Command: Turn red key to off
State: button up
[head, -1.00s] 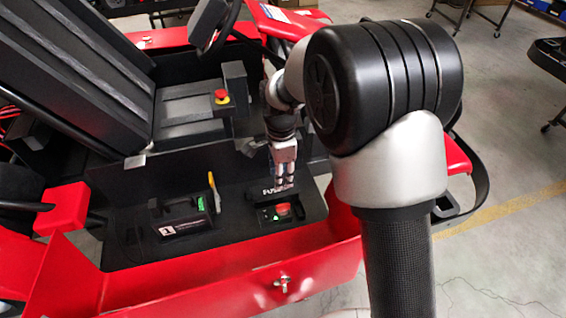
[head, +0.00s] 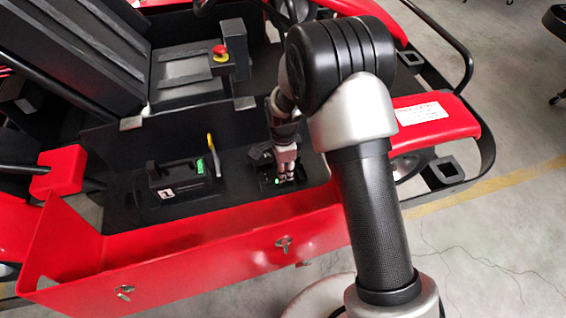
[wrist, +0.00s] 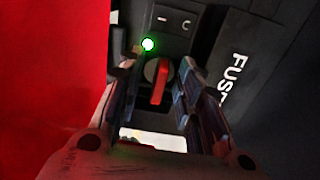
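The red key (wrist: 159,82), a red bar on a round dark knob, shows in the wrist view on the black fuse panel (wrist: 215,45). The bar points nearly up and down in that view. My gripper (wrist: 159,66) is open, with one finger on each side of the key; gaps show and I cannot tell if either finger touches it. In the head view my gripper (head: 286,178) points down over the small black panel box on the kart's side tray and hides the key.
A lit green lamp (wrist: 148,44) and a rocker switch (wrist: 173,22) sit by the key. A black box with a yellow handle (head: 178,180) stands to the left. A red emergency button (head: 220,51) is by the seat. The red side wall (head: 200,252) borders the tray.

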jog(key=shift+f, duration=0.15)
jog(key=shift+c, duration=0.3)
grip_shut()
jog(key=n, duration=0.4)
jog(key=shift+n, duration=0.4)
jog(key=shift+s+n, duration=0.1)
jog(key=shift+n, duration=0.5)
